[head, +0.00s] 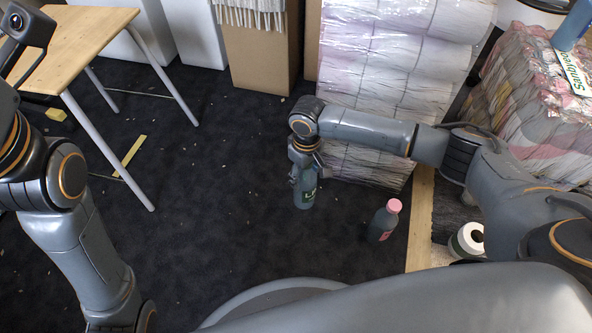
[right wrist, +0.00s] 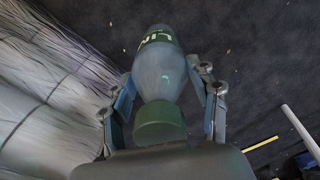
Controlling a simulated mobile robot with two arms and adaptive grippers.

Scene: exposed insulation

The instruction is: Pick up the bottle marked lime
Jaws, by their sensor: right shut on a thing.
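The lime bottle (head: 305,195) is grey-green with pale lettering, partly covered by my right gripper in the head view. My right gripper (head: 304,176) comes down from above and is shut around it. In the right wrist view the bottle (right wrist: 159,75) sits between the two fingers of the gripper (right wrist: 160,82), its dark green cap towards the camera and part of the label, "LIM", showing. I cannot tell whether its base touches the floor. My left arm is at the left edge of the head view; its fingers do not show.
A dark bottle with a pink cap (head: 383,220) stands on the floor to the right. Wrapped stacks (head: 390,75) rise behind my right arm. A wooden table (head: 85,30) stands at upper left. The middle carpet (head: 220,200) is clear.

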